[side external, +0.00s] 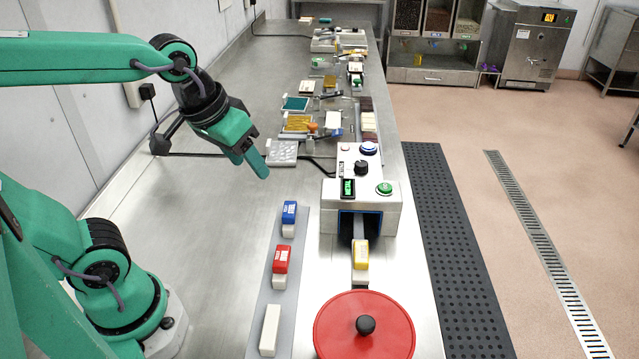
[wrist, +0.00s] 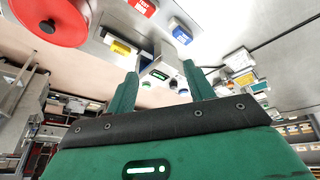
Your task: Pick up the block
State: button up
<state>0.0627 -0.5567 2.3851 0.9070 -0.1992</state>
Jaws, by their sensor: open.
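The task does not say which block, and several stand on the bench. In the side external view, a blue-topped block (side external: 289,212), a red-topped block (side external: 282,259) and a plain white block (side external: 270,328) stand in a row on a grey strip (side external: 259,301). A yellow-topped block (side external: 361,254) is at the mouth of the white machine. My gripper (side external: 253,166) is open and empty, above the bench, up and left of the blue block. In the wrist view, my gripper (wrist: 161,72) shows two spread fingers, with yellow (wrist: 122,47), red (wrist: 143,7) and blue (wrist: 181,33) blocks beyond.
The white machine (side external: 330,198) with a green button stands right of the blue block. A round red lid (side external: 345,335) with a black knob is at the front. Trays and small parts (side external: 297,123) fill the bench behind. The bench's left part (side external: 205,230) is clear.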

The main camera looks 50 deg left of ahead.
jog(key=w+d+f+n+g, duration=0.2)
jog(key=w+d+f+n, duration=0.3)
jog(key=w, duration=0.4)
jog(key=n+g, duration=0.2)
send_near(361, 252)
jog(key=shift+w+a+f, duration=0.1)
jog(key=shift+f, duration=0.05)
jog(key=shift+w+d+f+g, duration=0.1)
jog(key=shift+d+f+g, duration=0.1)
jog(key=shift+f+g, duration=0.1)
jog(key=shift+f, duration=0.1)
jog(key=shift+f, duration=1.2)
jog(key=shift+f, duration=0.1)
jog(key=shift+w+f, duration=0.1)
jog(key=shift+f, duration=2.4)
jog(key=shift+c, duration=0.4)
